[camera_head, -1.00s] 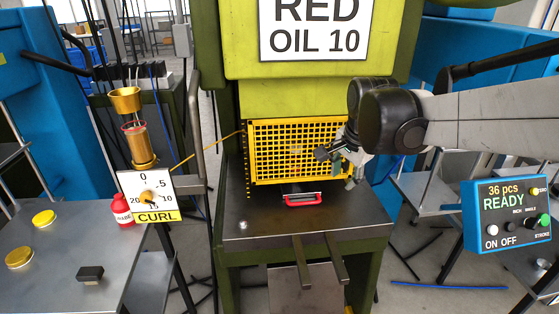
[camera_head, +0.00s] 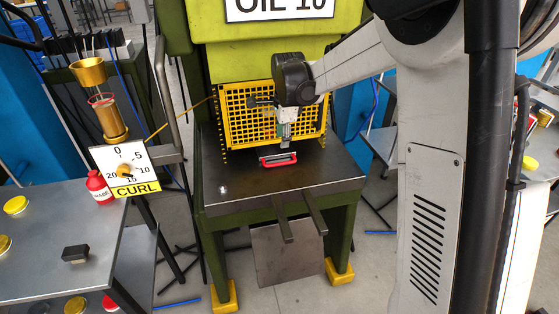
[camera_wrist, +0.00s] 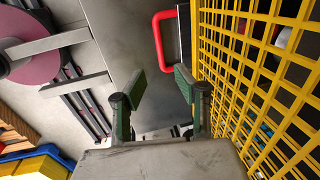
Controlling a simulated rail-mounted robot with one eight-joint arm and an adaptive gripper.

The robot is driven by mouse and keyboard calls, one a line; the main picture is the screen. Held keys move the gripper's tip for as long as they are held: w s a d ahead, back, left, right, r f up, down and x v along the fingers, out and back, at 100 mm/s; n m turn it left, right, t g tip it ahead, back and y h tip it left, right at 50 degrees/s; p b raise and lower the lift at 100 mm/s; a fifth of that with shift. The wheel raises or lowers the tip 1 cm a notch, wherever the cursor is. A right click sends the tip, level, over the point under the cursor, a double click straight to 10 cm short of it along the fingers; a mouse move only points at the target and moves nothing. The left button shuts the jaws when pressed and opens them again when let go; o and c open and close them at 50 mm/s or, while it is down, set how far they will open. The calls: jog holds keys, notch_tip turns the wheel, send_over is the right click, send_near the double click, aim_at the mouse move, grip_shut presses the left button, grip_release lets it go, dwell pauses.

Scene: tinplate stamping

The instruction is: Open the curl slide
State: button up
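The red handle (camera_head: 278,160) sits low at the front of the press, on a small metal slide at the bottom edge of the yellow mesh guard. Part of the guard is hidden behind my arm.
The yellow guard (camera_head: 240,120) runs close along the right of my fingers in the wrist view. The press table (camera_head: 240,190) is mostly clear in front. A CURL dial (camera_head: 123,170) and a side table (camera_head: 40,240) with yellow lids and a black block stand at left.

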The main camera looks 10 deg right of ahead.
aim_at(281, 163)
jog(key=f, duration=0.3)
jog(key=w+f, duration=0.1)
jog(key=f, duration=0.3)
jog(key=w+f+b, duration=0.1)
jog(key=f, duration=0.3)
jog(key=shift+f, duration=0.15)
grip_shut()
